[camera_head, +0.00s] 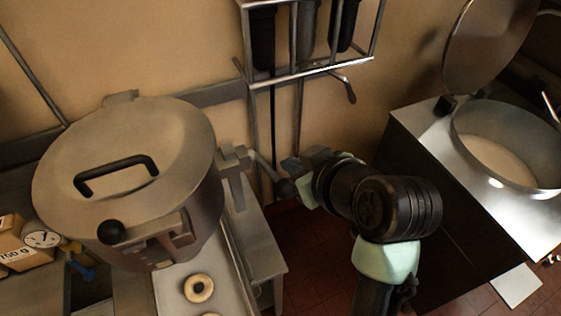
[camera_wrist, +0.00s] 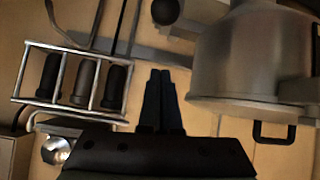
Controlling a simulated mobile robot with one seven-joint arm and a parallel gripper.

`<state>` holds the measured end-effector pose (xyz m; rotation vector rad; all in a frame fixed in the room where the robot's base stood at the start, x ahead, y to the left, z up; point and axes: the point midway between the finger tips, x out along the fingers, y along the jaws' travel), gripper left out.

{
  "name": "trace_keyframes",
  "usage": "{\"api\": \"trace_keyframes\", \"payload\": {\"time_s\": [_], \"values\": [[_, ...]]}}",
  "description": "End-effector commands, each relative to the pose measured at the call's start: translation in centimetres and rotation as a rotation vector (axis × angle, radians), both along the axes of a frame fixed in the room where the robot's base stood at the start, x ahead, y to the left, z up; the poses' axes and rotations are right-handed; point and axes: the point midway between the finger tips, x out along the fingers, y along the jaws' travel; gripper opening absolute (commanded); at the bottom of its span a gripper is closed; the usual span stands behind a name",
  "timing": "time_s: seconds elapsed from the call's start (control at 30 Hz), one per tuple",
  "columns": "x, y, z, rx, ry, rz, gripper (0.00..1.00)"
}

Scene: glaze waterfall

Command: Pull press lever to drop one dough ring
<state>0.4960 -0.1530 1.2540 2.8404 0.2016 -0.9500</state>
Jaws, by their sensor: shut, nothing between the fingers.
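The press is a large lidded steel pot (camera_head: 120,165) at the left. A lever rod with a black ball knob (camera_head: 285,188) sticks out from a bracket on its right side. My gripper (camera_head: 291,167) is shut and empty, close beside that knob. In the wrist view my closed fingertips (camera_wrist: 161,74) point up toward the black knob (camera_wrist: 165,12), with a gap between them in the picture. Whether they touch in depth cannot be told. A dough ring (camera_head: 198,288) lies on the pale tray (camera_head: 228,262) below the press, with part of another at the lower edge.
A second black knob (camera_head: 112,232) is on the pot's front. A wall rack (camera_head: 310,70) with dark cylinders hangs above my gripper. An open steel vat (camera_head: 505,145) stands at the right. Boxes (camera_head: 22,250) and a gauge are at the far left.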

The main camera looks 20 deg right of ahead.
Motion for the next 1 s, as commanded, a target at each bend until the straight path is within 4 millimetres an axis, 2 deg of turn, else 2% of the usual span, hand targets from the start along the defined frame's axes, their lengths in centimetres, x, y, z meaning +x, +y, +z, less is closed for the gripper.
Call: {"api": "trace_keyframes", "payload": {"time_s": [0.23, 0.37, 0.83, 1.0], "values": [[0.2, 0.0, -0.1, 0.0, -0.001, 0.0, 0.0], [1.2, 0.2, -0.8, 0.001, 0.0, 0.002, 0.0], [8.0, 0.8, -5.9, 0.0, 0.001, 0.0, 0.0], [6.0, 0.4, -7.1, 0.002, 0.001, -0.004, 0.0]]}}
